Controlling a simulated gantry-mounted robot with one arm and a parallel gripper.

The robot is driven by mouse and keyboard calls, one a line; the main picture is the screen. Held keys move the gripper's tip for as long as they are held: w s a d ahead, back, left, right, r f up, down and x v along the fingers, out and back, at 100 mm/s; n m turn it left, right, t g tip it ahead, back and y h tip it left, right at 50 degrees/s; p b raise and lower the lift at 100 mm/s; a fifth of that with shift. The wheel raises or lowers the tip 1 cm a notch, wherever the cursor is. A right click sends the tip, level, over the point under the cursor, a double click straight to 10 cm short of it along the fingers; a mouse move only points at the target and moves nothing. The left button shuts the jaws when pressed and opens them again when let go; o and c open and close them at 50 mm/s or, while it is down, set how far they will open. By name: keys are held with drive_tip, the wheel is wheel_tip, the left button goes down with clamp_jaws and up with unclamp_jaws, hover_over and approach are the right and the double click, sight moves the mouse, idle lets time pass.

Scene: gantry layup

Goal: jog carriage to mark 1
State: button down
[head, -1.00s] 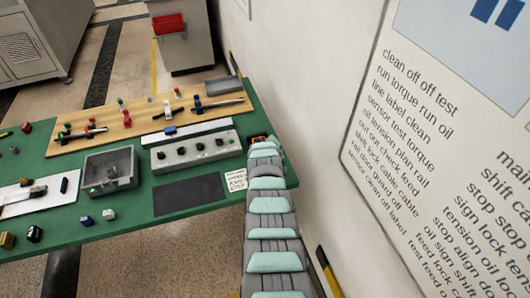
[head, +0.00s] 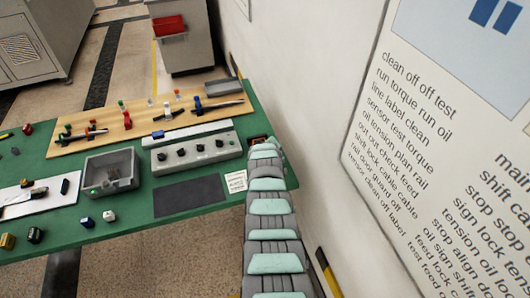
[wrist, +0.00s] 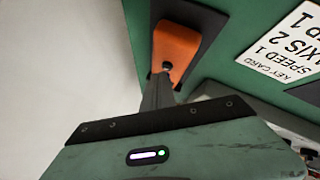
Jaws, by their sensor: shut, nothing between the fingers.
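The blue carriage (head: 158,134) sits near the left end of the pale rail (head: 205,127), behind the grey control box (head: 196,152) with several dark knobs. I cannot make out numbered marks on the rail. An orange rocker-like control (wrist: 176,50) on a dark base shows in the wrist view, and a bit of it shows at the table's right edge in the head view (head: 257,141). My gripper (wrist: 165,72) is shut, its tip at the lower end of the orange control; I cannot tell whether it presses. My arm hides the gripper in the head view.
A key card (head: 236,182) lies on the green table (head: 140,205); its lettering, including "SPEED 1" and "AXIS 2", shows in the wrist view (wrist: 287,45). A grey open box (head: 111,171) and a wooden board (head: 100,136) with tools stand left. A wall (head: 310,80) rises close on the right.

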drive_tip(key=shift+r, duration=0.4)
wheel_tip(320, 180, up, 5)
drive_tip(key=p, duration=0.5)
drive_tip(key=c, duration=2.2)
unclamp_jaws()
idle(1.5)
